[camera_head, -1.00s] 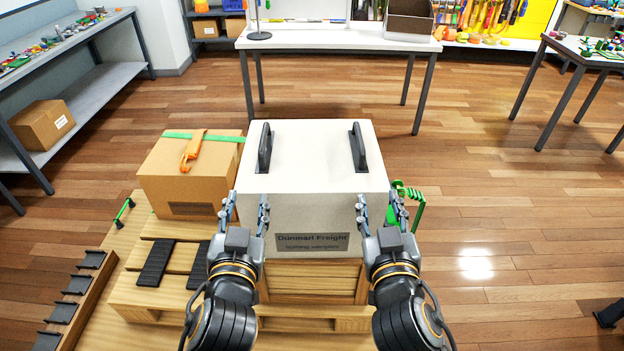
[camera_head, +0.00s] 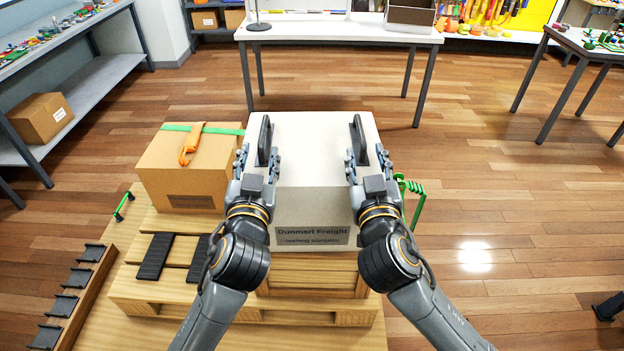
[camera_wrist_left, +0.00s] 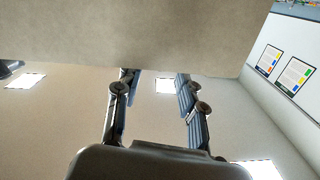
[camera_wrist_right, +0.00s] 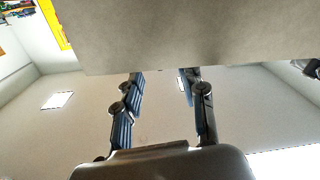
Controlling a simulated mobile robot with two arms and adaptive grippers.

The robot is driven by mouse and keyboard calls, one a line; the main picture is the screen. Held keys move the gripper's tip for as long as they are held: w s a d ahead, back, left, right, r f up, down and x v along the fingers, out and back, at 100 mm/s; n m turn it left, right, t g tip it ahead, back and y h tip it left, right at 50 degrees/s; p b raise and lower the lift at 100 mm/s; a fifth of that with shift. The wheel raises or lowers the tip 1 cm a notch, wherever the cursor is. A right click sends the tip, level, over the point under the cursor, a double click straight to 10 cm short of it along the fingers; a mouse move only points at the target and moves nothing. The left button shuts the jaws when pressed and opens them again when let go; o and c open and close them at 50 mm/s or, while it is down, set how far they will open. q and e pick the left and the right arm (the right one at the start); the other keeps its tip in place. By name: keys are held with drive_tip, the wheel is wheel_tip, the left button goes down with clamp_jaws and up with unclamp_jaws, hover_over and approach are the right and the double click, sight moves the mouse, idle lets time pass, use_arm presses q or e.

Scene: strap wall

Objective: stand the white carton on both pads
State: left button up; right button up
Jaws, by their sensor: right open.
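The white carton (camera_head: 315,185), labelled Dunmarl Freight, sits upright on a slatted wooden crate. In the wrist views the left fingers (camera_wrist_left: 155,95) and right fingers (camera_wrist_right: 160,95) stand apart. Two black pads, one (camera_head: 155,257) and another (camera_head: 198,262) partly behind my left arm, lie on the pallet.
The wooden pallet (camera_head: 140,292) carries the crate (camera_head: 310,275). A brown box (camera_head: 185,165) with green and orange straps stands left of the carton. A green hook-like part (camera_head: 417,205) is at right. A plank (camera_head: 75,290) with black pieces lies far left.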

sight(260, 144)
use_arm(q)
drive_tip(key=w, duration=0.6)
use_arm(e)
drive_tip(key=w, duration=0.6)
use_arm(q)
clamp_jaws()
use_arm(e)
clamp_jaws()
use_arm(q)
drive_tip(key=shift+w+r, duration=0.1)
drive_tip(key=shift+r, duration=0.15)
use_arm(e)
drive_tip(key=shift+w+r, duration=0.1)
drive_tip(key=shift+r, duration=0.15)
